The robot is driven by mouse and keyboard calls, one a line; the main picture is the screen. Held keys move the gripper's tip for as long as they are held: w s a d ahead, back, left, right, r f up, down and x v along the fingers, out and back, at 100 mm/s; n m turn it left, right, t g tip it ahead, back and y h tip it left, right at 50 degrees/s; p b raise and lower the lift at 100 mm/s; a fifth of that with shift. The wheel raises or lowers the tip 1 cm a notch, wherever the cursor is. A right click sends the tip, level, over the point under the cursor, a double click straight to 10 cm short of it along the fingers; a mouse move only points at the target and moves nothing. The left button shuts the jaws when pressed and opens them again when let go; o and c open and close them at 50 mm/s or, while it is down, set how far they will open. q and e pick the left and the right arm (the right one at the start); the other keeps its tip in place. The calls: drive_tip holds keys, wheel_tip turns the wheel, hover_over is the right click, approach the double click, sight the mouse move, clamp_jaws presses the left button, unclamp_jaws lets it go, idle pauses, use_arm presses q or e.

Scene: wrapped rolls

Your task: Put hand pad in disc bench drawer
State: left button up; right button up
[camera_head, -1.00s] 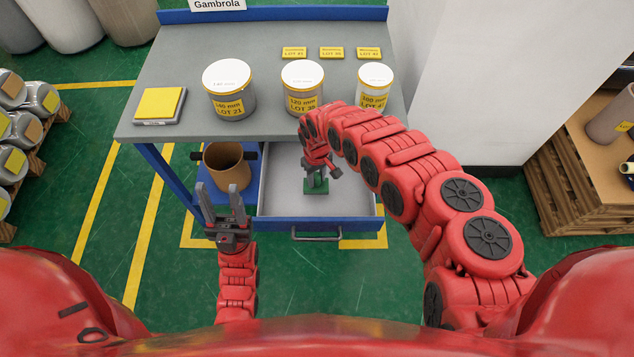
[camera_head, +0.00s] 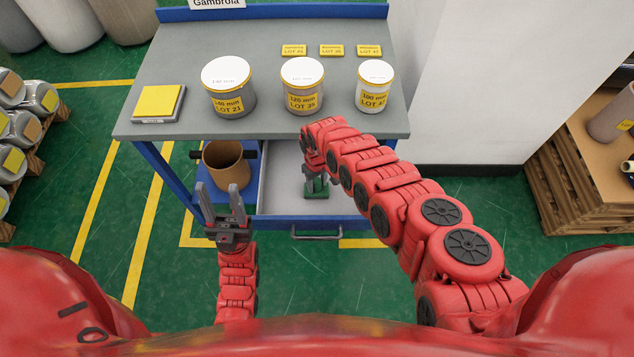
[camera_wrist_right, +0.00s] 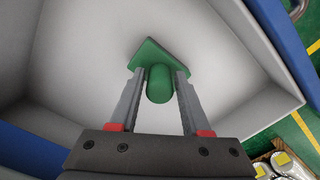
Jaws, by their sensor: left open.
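The green hand pad (camera_head: 316,190) is inside the open drawer (camera_head: 283,188) under the grey bench. In the right wrist view it has a flat base and a rounded upright grip (camera_wrist_right: 160,84). My right gripper (camera_wrist_right: 160,76) reaches down into the drawer with one finger on each side of that grip. I cannot tell whether both fingers press on it or whether the base touches the drawer floor. My left gripper (camera_head: 222,203) is open and empty, pointing up in front of the bench, left of the drawer.
Three lidded tubs, including the middle one (camera_head: 302,87), stand on the bench top (camera_head: 265,50). A yellow-topped pad (camera_head: 158,103) lies at its left. A brown cylinder (camera_head: 226,164) sits below, left of the drawer. Stacked pallets (camera_head: 585,180) stand to the right.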

drive_tip(key=shift+o, duration=1.1)
drive_tip(key=shift+r+p, duration=0.3)
drive_tip(key=shift+r, duration=0.15)
wheel_tip(320, 180, up, 3)
drive_tip(key=shift+d+r+p, duration=0.1)
drive_tip(key=shift+d+p, duration=0.05)
drive_tip(key=shift+p, duration=0.35)
wheel_tip(320, 180, up, 7)
drive_tip(key=shift+w+f+b, duration=0.1)
drive_tip(key=shift+b, duration=0.35)
drive_tip(key=shift+r, duration=0.75)
drive_tip(key=shift+s+f, duration=0.1)
drive_tip(key=shift+s, duration=0.1)
